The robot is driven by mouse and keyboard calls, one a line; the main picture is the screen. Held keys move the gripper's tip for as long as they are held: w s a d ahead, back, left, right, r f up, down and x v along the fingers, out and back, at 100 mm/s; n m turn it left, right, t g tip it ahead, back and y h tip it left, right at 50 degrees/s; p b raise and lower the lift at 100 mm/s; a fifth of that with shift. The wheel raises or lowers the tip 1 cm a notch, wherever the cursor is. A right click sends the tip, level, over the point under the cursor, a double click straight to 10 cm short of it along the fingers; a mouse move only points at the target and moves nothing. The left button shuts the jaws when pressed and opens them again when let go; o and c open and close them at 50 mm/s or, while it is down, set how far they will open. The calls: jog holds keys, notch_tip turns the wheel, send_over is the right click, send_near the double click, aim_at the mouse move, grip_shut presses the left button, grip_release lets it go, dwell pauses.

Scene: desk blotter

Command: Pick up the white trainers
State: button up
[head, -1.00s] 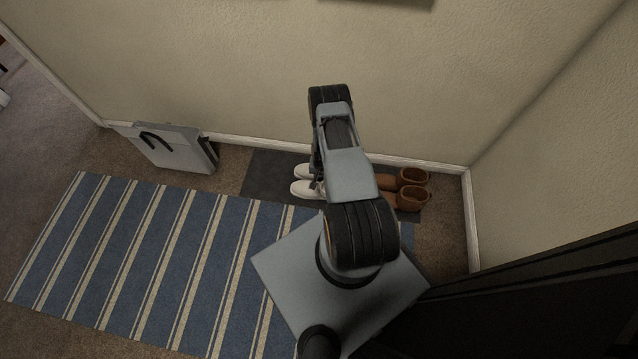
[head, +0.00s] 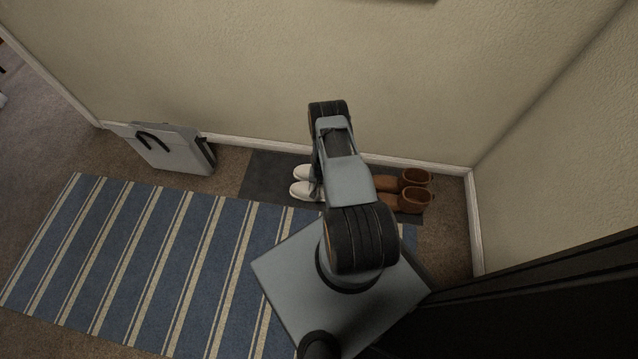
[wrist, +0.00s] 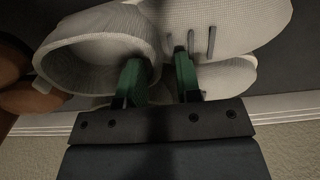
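The white trainers (head: 304,190) stand side by side on the dark mat, toes to the left, in the head view. My arm hides their right ends and my gripper there. In the wrist view the trainers (wrist: 225,25) fill the upper picture, with one round shoe opening (wrist: 85,60) at upper left. My gripper (wrist: 160,72) has two green fingers set apart, right at the trainers. White shoe material shows between the fingers. I cannot tell whether either finger touches it.
Brown boots (head: 414,201) stand right of the trainers on the dark mat (head: 262,178). The wall and its white skirting (head: 236,141) run close behind. A blue striped rug (head: 130,250) covers the floor in front.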

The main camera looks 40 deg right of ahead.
grip_shut()
dwell(1.2)
